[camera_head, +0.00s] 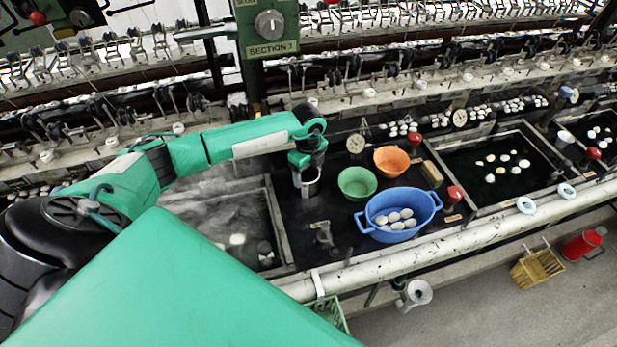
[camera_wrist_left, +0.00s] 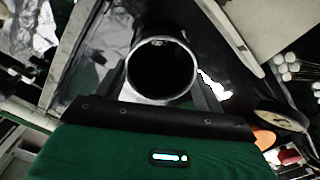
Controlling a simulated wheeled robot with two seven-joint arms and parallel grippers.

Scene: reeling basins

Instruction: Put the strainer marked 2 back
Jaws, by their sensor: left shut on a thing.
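My left gripper (camera_head: 308,180) is shut on a metal, open-mouthed cylinder, taken to be the strainer (camera_head: 311,189). It hangs over the dark deck between the steaming left basin and the green bowl. In the left wrist view the strainer (camera_wrist_left: 162,70) shows as a round bright rim with a dark inside, between the two fingers. I cannot read any number on it. A small metal bracket (camera_head: 323,236) stands on the deck nearer the front. My right gripper is not in view.
A green bowl (camera_head: 357,183), an orange bowl (camera_head: 391,161) and a blue tub (camera_head: 399,217) of cocoons stand right of the gripper. The left basin (camera_head: 277,232) steams. A pale pipe (camera_head: 395,258) runs along the front. Reeling machinery lines the back.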

